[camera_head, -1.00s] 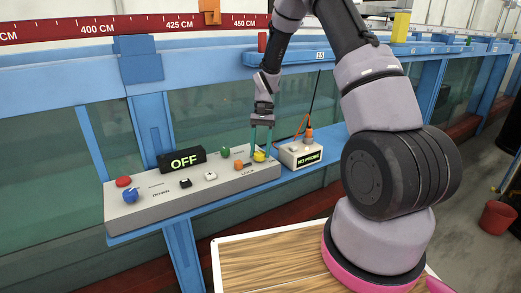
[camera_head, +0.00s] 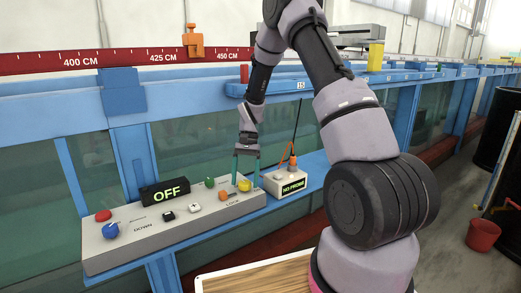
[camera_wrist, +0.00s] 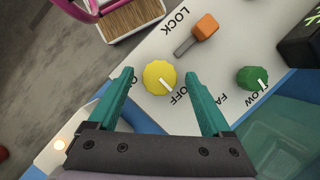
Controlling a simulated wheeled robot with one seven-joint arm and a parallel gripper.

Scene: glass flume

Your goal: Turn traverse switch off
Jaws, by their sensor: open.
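The control panel (camera_head: 150,244) is a sloped grey box on a blue ledge. Its yellow knob (camera_head: 244,185) is near the right end. In the wrist view the yellow knob (camera_wrist: 159,77) has a white mark pointing toward the "OFF" label (camera_wrist: 178,92). The opposite label is partly hidden by the left finger. My gripper (camera_head: 246,181) is over the knob, with its teal fingers open on either side; gaps show between fingers and knob in the wrist view. A black display (camera_head: 165,191) on the panel reads "OFF".
An orange lock switch (camera_wrist: 205,27) and a green slow/fast knob (camera_wrist: 252,78) are close by. Red, blue, black and white controls lie farther left on the panel. A "NO PROBE" box (camera_head: 286,184) with an orange plug stands just right. The flume glass is behind.

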